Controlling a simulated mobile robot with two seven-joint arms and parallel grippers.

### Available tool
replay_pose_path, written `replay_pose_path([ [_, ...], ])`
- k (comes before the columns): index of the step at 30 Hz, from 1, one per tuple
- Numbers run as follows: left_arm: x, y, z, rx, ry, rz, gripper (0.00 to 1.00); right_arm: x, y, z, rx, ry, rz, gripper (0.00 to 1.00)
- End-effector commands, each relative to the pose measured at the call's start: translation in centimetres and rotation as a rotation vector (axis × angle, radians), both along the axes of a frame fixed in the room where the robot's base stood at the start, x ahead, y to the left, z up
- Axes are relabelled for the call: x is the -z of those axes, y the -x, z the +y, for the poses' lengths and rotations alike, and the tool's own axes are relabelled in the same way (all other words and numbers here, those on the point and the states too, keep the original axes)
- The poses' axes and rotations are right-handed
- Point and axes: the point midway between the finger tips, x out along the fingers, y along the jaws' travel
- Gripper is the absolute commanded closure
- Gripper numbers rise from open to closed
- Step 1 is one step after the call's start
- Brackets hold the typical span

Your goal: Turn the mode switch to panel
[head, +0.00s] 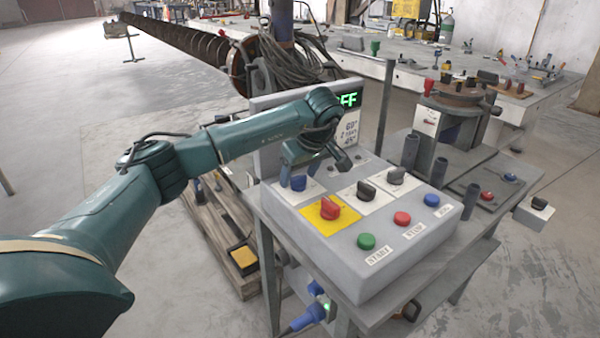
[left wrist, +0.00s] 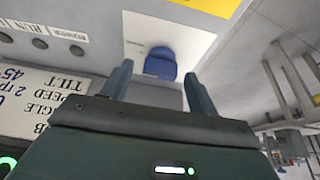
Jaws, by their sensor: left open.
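The grey control box (head: 340,262) carries a blue knob (head: 298,183) on a white plate, a red knob (head: 330,208) on a yellow plate, and two black knobs, one nearer (head: 366,190) and one farther back (head: 396,176). No readable label shows which is the mode switch. My left gripper (head: 299,170) is open, pointing down just above the blue knob. In the left wrist view the blue knob (left wrist: 160,63) lies just beyond the gap between the open fingertips (left wrist: 158,86), apparently untouched. My right gripper is out of view.
Green (head: 366,241), red (head: 402,218) and blue (head: 432,200) push buttons line the box's front. Grey posts (head: 411,150) rise to the right.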

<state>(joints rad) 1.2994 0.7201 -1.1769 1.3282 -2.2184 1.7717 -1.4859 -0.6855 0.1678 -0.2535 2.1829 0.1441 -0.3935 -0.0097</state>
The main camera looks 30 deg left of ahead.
Motion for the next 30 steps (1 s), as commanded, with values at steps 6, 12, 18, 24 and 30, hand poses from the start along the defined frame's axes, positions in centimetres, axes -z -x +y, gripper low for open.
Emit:
replay_pose_path([
  [6,0.02,0.00,0.01,0.000,0.000,0.000,0.41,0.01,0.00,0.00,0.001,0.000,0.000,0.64],
  [12,0.00,-0.01,-0.01,0.000,0.000,0.000,0.58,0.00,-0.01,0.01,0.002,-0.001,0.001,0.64],
  [18,0.00,0.01,-0.02,0.000,0.000,0.000,0.74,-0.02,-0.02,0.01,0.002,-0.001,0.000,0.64],
  [24,-0.01,0.01,-0.03,0.000,0.001,0.001,0.85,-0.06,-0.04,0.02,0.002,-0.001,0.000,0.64],
  [30,-0.10,-0.01,-0.07,-0.026,0.001,0.001,0.85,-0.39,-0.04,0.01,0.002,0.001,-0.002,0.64],
])
